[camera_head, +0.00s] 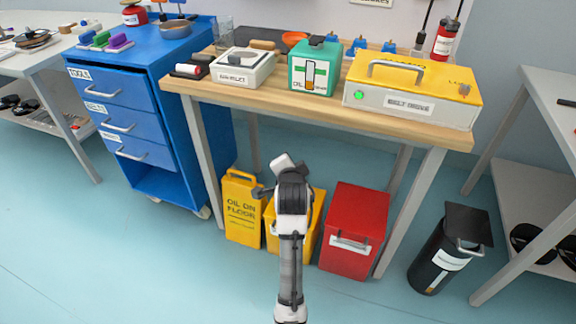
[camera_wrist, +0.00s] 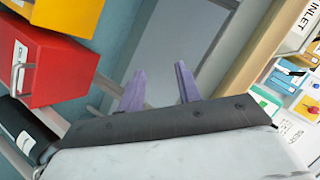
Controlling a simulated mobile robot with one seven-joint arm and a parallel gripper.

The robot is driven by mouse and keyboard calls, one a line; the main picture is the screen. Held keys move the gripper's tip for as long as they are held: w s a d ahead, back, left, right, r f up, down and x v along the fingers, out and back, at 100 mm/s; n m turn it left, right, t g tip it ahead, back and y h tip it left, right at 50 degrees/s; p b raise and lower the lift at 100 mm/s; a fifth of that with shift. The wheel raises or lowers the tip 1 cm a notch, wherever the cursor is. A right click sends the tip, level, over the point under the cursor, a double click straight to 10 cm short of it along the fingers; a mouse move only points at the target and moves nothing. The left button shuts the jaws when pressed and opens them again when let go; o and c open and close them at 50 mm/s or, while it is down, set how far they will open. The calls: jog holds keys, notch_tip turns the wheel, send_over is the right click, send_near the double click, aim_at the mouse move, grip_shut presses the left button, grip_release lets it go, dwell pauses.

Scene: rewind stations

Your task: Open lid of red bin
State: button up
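The red bin (camera_head: 357,218) stands on the floor under the wooden bench, right of the yellow bin. Its red top looks closed, and a pale handle and label show on its front. In the wrist view, which is tilted, the red bin (camera_wrist: 52,66) is at the left edge, partly cut off. My gripper (camera_wrist: 160,70) has two purple fingers spread apart with nothing between them. It is clear of the red bin. In the head view my arm rises in front of the yellow bin, left of the red bin, and the fingers cannot be made out.
A yellow bin (camera_head: 311,235) is left of the red bin, and an "oil on floor" sign (camera_head: 242,208) is beyond it. A black bin (camera_head: 440,255) stands to the right, past a bench leg (camera_head: 412,205). The wooden bench (camera_head: 420,133) overhangs. The floor in front is clear.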

jog(key=shift+a+r, duration=0.25)
dwell(0.3)
